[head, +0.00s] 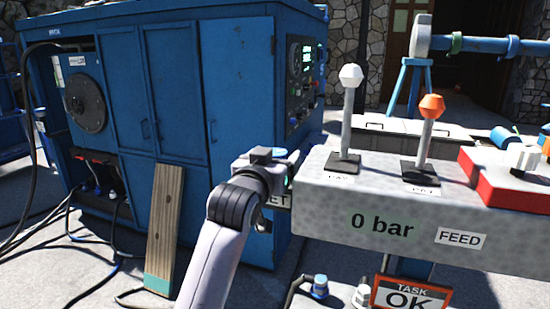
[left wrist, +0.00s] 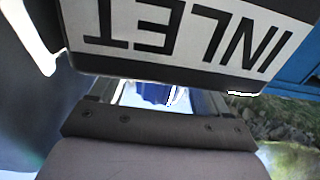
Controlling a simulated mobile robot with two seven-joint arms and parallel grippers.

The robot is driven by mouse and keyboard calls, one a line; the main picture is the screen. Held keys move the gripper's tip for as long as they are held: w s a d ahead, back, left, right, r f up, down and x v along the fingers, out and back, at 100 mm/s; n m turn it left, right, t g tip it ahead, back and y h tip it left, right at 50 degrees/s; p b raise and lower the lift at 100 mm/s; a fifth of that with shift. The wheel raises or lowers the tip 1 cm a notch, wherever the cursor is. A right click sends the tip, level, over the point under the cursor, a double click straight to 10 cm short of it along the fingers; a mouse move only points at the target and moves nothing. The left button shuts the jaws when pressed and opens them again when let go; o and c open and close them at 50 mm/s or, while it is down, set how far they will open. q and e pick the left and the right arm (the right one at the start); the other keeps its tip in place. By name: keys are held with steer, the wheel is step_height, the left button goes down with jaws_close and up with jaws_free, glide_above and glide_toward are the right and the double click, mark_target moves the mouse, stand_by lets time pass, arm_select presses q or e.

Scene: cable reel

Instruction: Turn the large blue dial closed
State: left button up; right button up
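The grey console (head: 390,215) reads "0 bar" and "FEED". No large blue dial shows clearly on it. My left gripper (head: 278,172) is at the console's left end, beside the partly covered INLET sign (head: 277,200); its fingertips are hidden in the head view. In the left wrist view the INLET sign (left wrist: 190,38) is upside down and close in front. The fingers there stand apart, with a blue thing (left wrist: 158,93) showing between them and bright gaps at its sides. I cannot tell whether it is the dial. My right gripper is not in view.
Levers with a white knob (head: 350,76) and an orange knob (head: 431,107) stand on the console. A red-edged block (head: 508,190) lies to their right. A blue cabinet (head: 180,90) stands behind my arm, with a plank (head: 165,225) leaning on it. Cables lie on the floor.

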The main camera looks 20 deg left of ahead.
arm_select(q)
steer(key=shift+s, duration=0.15)
steer(key=s+b, duration=0.1)
steer(key=s, duration=0.6)
stand_by(0.6)
